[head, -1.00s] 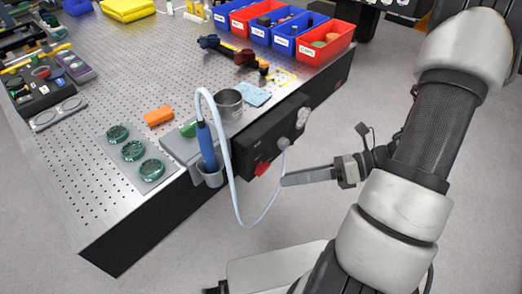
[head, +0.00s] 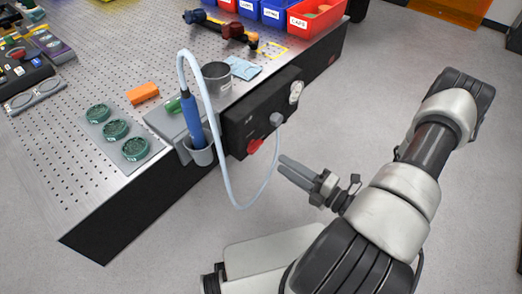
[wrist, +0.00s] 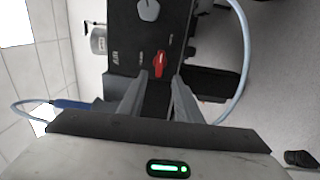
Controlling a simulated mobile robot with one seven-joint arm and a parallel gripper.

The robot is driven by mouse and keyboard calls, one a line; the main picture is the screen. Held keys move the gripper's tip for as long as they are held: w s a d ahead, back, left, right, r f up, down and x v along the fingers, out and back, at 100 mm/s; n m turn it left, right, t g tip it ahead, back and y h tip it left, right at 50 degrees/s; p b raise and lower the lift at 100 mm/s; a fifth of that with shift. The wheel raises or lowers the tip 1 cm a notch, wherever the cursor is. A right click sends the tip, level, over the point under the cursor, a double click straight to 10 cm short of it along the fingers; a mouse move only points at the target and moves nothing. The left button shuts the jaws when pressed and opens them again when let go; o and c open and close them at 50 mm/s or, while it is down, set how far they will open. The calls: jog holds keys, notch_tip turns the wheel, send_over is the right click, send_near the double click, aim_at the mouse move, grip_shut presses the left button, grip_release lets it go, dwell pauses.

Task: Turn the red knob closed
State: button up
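The red knob (head: 255,146) is on the front face of a black control box (head: 236,137) fixed to the side of the perforated table. In the wrist view the red knob (wrist: 159,64) appears ahead, between my fingertips, with its bar roughly upright in the picture. My gripper (head: 283,165) points at the box front from the right and is apart from the knob. In the wrist view my gripper (wrist: 159,80) has its two fingers spread with nothing between them. Small labels sit around the knob, too blurred to read.
A grey knob (head: 276,119) with the pale hose attached or close by and a white round fitting (head: 295,92) share the box front. The pale hose (head: 226,178) loops below the box from a blue handpiece (head: 190,118) in a holder. Open floor lies right.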

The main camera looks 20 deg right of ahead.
aim_at(258, 148)
jog(key=x, duration=1)
jog(key=shift+b, duration=0.3)
jog(key=c, duration=0.7)
